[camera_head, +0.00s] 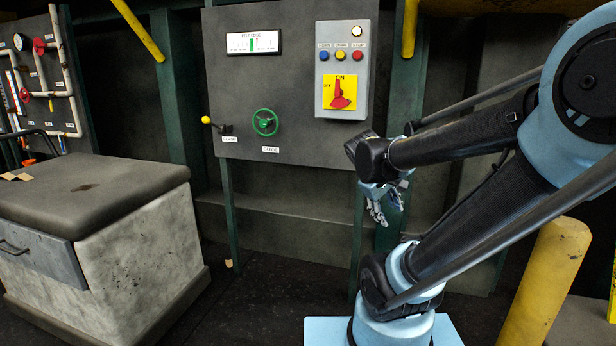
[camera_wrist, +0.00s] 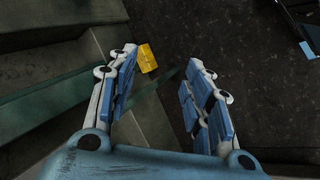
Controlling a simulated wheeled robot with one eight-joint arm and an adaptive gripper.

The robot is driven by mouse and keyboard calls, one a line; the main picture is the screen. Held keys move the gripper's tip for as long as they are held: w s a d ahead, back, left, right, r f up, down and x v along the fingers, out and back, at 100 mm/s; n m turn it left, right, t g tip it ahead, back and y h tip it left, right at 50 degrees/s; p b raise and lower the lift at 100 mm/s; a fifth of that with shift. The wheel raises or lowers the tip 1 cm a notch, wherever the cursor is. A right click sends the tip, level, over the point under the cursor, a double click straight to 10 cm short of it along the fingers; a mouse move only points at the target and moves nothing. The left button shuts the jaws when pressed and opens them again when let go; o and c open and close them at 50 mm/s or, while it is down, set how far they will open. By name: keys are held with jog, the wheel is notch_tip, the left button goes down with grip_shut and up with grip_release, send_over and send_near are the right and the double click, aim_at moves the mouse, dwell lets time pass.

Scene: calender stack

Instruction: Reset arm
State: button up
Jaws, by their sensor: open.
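My arm reaches in from the right in the head view, and my gripper (camera_head: 382,203) hangs in front of the right lower part of a grey control panel (camera_head: 285,95). In the wrist view my gripper (camera_wrist: 165,75) has its two blue-padded fingers spread apart with nothing between them. Beyond the fingers are a dark floor and grey-green steps or ledges. The gripper is apart from the panel's controls.
The panel carries a green handwheel (camera_head: 265,122), a yellow-knobbed lever (camera_head: 207,120) and a red rotary switch (camera_head: 340,95) on a button box. A cabinet (camera_head: 140,240) stands at left. A yellow post (camera_head: 552,285) stands at right. Dark floor lies between.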

jog(key=s+a+f+m+y, duration=0.2)
jog(key=s+f+m, duration=0.1)
jog(key=s, duration=0.2)
jog(key=s+a+f+m+g+y, duration=0.1)
jog(key=s+a+f+m+y, duration=0.1)
jog(key=s, duration=0.4)
notch_tip(320, 180, down, 2)
jog(key=shift+s+a+m+y, duration=0.3)
jog(key=shift+a+m+y, duration=0.1)
jog(key=shift+m, duration=0.2)
jog(key=shift+w+f, duration=0.2)
jog(key=shift+w, duration=0.25)
